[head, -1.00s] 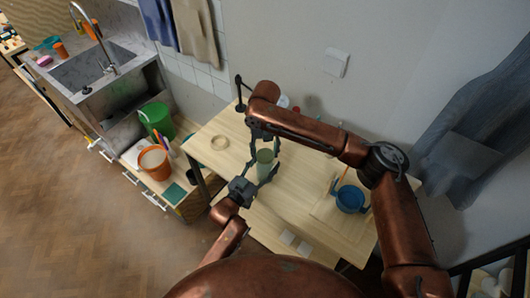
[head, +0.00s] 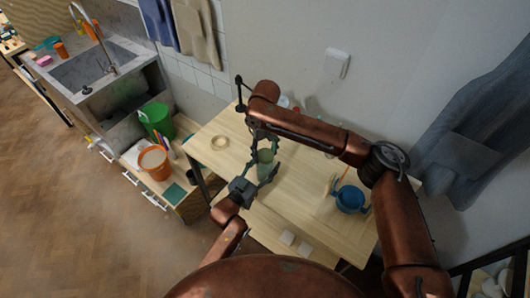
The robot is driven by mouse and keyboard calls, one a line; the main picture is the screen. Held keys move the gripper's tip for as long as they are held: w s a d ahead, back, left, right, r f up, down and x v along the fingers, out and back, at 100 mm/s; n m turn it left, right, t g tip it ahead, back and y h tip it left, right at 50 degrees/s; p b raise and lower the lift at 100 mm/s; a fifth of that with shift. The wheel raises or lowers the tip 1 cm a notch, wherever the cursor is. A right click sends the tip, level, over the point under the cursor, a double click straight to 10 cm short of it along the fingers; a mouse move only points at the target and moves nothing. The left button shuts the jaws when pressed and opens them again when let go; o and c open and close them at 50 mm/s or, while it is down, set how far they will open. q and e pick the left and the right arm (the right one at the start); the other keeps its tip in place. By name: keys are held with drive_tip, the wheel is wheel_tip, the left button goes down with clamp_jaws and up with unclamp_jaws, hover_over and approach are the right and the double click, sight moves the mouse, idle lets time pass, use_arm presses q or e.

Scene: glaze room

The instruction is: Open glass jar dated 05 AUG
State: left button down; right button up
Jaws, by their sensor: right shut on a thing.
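A greenish glass jar (head: 265,157) stands upright on the light wooden table (head: 232,126), between my two grippers in the head view. My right gripper (head: 263,153) reaches down from above and is shut on the jar near its top. My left gripper (head: 268,179) comes from the lower left, with its fingers close around the jar's lower part. I cannot tell whether the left fingers press on the glass. The date on the jar is not readable, and its lid is hard to make out.
A pale ring (head: 219,143) lies on the table to the left. Small items along the wall are partly hidden behind my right arm. An orange bucket (head: 154,164) and green bucket (head: 156,118) stand left of the table.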

sight(265, 155)
drive_tip(key=shift+r, duration=1.05)
drive_tip(key=shift+r, duration=2)
use_arm(q)
drive_tip(key=c, duration=0.8)
unclamp_jaws()
drive_tip(key=shift+s, duration=0.1)
